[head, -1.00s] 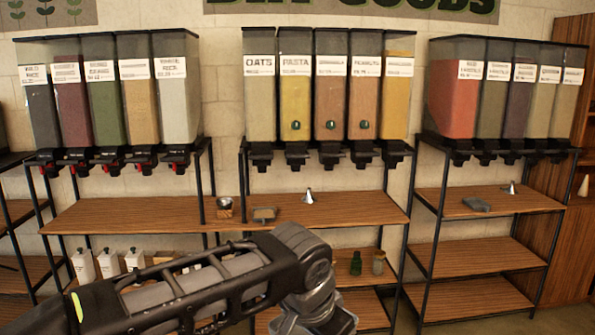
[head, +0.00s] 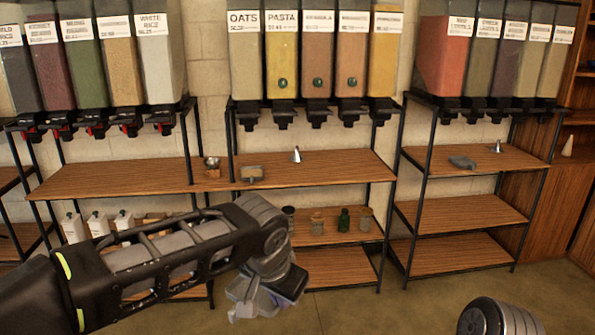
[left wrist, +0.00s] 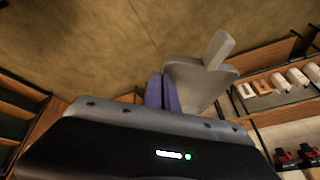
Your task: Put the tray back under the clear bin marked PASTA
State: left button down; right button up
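The clear bin marked PASTA (head: 282,60) is second from the left in the middle rack, with a dark spout below it. A small grey-brown tray (head: 251,174) lies on the middle rack's upper shelf, left of the PASTA spout and nearer the OATS side. My left gripper (head: 262,300) is low in front of the middle rack, well below the tray and apart from it. My right gripper is out of view.
A metal cup on a wooden block (head: 212,167) stands left of the tray. A small metal funnel (head: 296,155) stands right of it, on the same shelf (head: 340,168). Several jars (head: 344,220) stand below. A grey flat piece (head: 462,162) lies on the right rack.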

pick_arm(q)
jog(key=a+f+n, duration=0.1)
jog(key=a, duration=0.1)
jog(key=w+a+f+n, duration=0.1)
jog(key=a+f, duration=0.1)
jog(key=a, duration=0.1)
jog(key=w+a+f+n+y, duration=0.1)
jog(key=a, duration=0.1)
jog(key=shift+w+a+f, duration=0.1)
jog(key=shift+a+f, duration=0.25)
jog(key=shift+a, duration=0.05)
jog(key=a+f+n+y, duration=0.1)
jog(key=a+f+n, duration=0.1)
jog(key=a, duration=0.3)
jog(key=a+f+n, duration=0.2)
jog(key=a+f, duration=0.2)
jog(key=a, duration=0.2)
jog(key=shift+f+y, duration=0.25)
jog(key=shift+y, duration=0.15)
